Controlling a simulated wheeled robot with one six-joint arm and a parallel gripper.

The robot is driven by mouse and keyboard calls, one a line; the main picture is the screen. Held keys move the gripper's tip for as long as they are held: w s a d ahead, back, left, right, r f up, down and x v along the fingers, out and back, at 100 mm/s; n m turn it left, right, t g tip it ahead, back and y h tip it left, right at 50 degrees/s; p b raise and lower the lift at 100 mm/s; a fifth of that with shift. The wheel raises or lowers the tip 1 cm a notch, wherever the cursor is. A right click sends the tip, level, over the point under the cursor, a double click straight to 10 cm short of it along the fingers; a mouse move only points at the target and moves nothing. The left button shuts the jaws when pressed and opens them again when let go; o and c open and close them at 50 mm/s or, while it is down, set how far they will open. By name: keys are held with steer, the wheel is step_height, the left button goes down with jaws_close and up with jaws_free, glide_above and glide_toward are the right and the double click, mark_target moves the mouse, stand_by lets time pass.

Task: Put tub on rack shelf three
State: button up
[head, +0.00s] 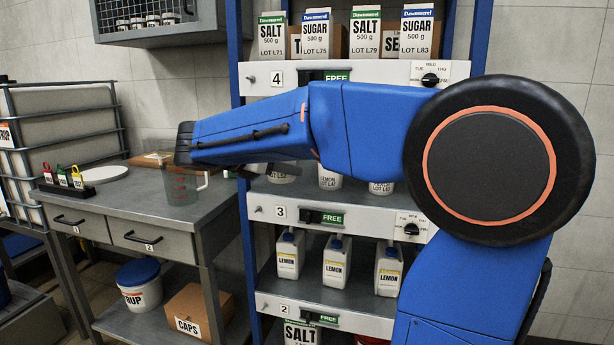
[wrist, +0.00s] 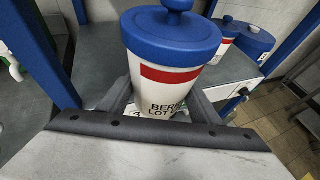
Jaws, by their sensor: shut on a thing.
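My gripper (wrist: 160,104) is shut on a white tub (wrist: 172,74) with a blue knobbed lid, a red band and a label that starts "BER". In the wrist view the tub is held between the two fingers and looks close to upright. Its base is hidden, so I cannot tell whether it touches a surface. In the head view my arm hides the tub.
Shelf four above carries salt and sugar cartons (head: 316,35). Lemon bottles (head: 336,262) stand on shelf two. Blue rack posts (head: 240,230) bound the shelves. A table (head: 140,195) on the left holds a clear jug (head: 181,187).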

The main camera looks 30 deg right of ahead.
glide_above(299, 186)
step_height(299, 186, down, 2)
steer(key=shift+f, duration=2.3)
steer(key=shift+w+d+f, duration=0.1)
steer(key=shift+f, duration=0.1)
steer(key=shift+f, duration=0.1)
steer(key=o, duration=1.1)
steer(key=shift+o, duration=0.2)
